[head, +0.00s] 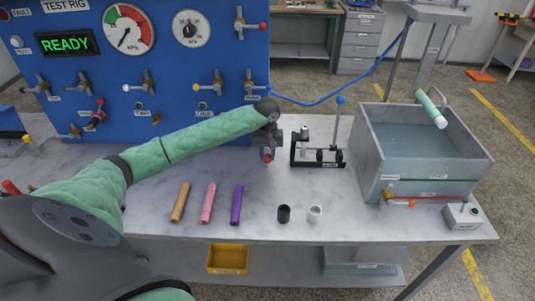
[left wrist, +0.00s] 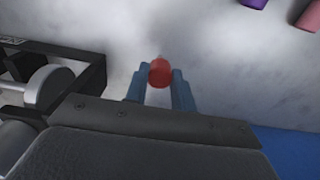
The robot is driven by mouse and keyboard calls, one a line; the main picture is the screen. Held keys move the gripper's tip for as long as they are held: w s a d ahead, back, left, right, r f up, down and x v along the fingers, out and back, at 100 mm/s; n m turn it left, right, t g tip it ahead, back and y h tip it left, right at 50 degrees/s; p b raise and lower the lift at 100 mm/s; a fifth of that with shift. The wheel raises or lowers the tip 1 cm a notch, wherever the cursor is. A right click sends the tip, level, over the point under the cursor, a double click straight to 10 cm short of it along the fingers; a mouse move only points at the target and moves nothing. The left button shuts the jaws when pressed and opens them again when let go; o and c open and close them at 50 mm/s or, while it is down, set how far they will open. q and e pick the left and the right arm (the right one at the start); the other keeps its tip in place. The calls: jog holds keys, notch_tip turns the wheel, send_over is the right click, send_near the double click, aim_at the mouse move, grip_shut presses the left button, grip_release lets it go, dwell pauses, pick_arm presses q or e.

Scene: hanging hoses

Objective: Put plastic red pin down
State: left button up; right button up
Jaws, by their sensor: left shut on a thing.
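The red pin (left wrist: 160,72) is a small red cylinder held between the blue fingertips of my left gripper (left wrist: 160,88) in the left wrist view. In the head view the left gripper (head: 268,154) points down beside the black clamp stand, with a bit of red showing at its tip. The bench top (head: 330,225) lies below the pin; I cannot tell whether they touch. My right gripper is in neither view.
A black clamp stand (head: 318,164) with a blue-knobbed lever stands right of the gripper. Brown (head: 181,202), pink (head: 208,203) and purple (head: 237,204) tubes and black (head: 284,213) and white (head: 315,213) caps lie in front. A grey water tank (head: 380,165) is at right, the blue panel (head: 170,110) behind.

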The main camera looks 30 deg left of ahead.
pick_arm(q)
jog(key=shift+f, duration=0.5)
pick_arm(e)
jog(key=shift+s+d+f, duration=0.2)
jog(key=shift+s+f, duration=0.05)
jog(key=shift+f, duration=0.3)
pick_arm(q)
jog(key=shift+f, duration=0.1)
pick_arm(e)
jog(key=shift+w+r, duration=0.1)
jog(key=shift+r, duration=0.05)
pick_arm(q)
jog(key=o, duration=1)
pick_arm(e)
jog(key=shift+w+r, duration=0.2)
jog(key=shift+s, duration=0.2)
